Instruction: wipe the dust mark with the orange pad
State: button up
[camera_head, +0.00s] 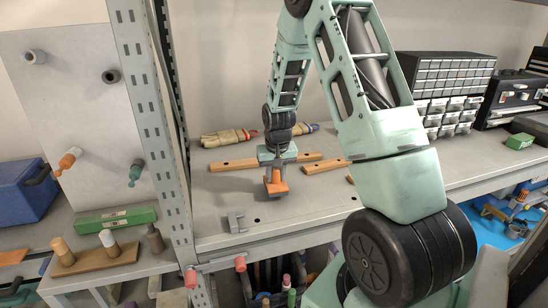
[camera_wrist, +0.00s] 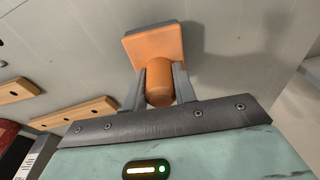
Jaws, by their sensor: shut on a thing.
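My gripper (camera_head: 273,174) is over the grey shelf and shut on the handle of the orange pad (camera_head: 277,187). In the wrist view, the fingers of my gripper (camera_wrist: 160,88) sit on either side of the rounded orange handle, with the square plate of the orange pad (camera_wrist: 154,44) beyond it. The pad is at or just above the shelf surface; I cannot tell whether it touches. I cannot make out the dust mark in either view; it may be hidden or too faint.
Wooden bars (camera_head: 237,164) and work gloves (camera_head: 230,137) lie behind the pad. A small grey bracket (camera_head: 235,221) stands near the shelf's front edge. A rack post (camera_head: 160,130) rises on the left. Drawer cabinets (camera_head: 447,80) stand at the back right. Bare shelf (camera_head: 315,204) lies right of the pad.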

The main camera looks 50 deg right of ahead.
jog(key=shift+w+a+r+p, duration=0.1)
jog(key=shift+r+p, duration=0.45)
jog(key=shift+r, duration=0.35)
jog(key=shift+r+p, duration=1.3)
jog(key=shift+r, duration=0.65)
